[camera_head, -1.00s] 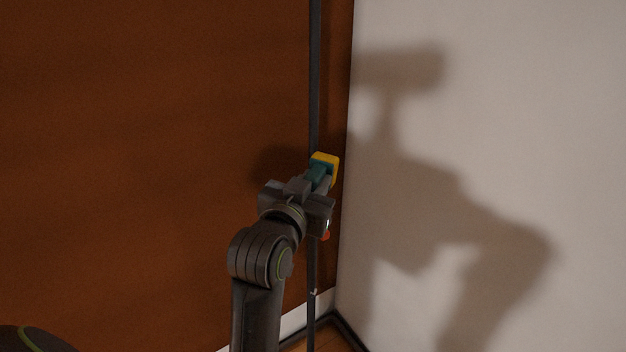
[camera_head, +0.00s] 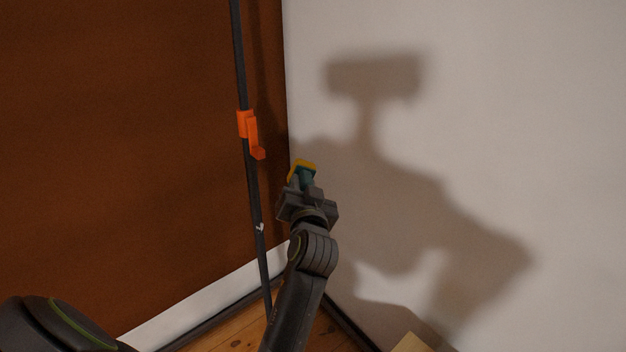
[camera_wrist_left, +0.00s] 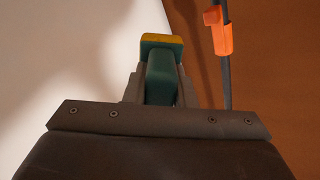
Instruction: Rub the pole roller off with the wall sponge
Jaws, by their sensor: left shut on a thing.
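My left gripper (camera_head: 302,182) is shut on the wall sponge (camera_head: 301,167), which has a yellow face and a teal body. In the left wrist view the sponge (camera_wrist_left: 162,75) sticks out ahead of the jaws. A thin dark pole (camera_head: 252,185), which looks like the pole roller's, stands near the corner with an orange clip (camera_head: 250,134) on it. The gripper and sponge are right of the pole in the head view and appear apart from it. The clip also shows in the left wrist view (camera_wrist_left: 218,32). The pole's top is out of frame. My right gripper is not in view.
A brown wall (camera_head: 120,150) and a pale wall (camera_head: 480,130) meet in a corner close behind the pole. My shadow falls on the pale wall. A wooden floor (camera_head: 235,338) shows below, with a tan piece (camera_head: 411,343) at the bottom edge.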

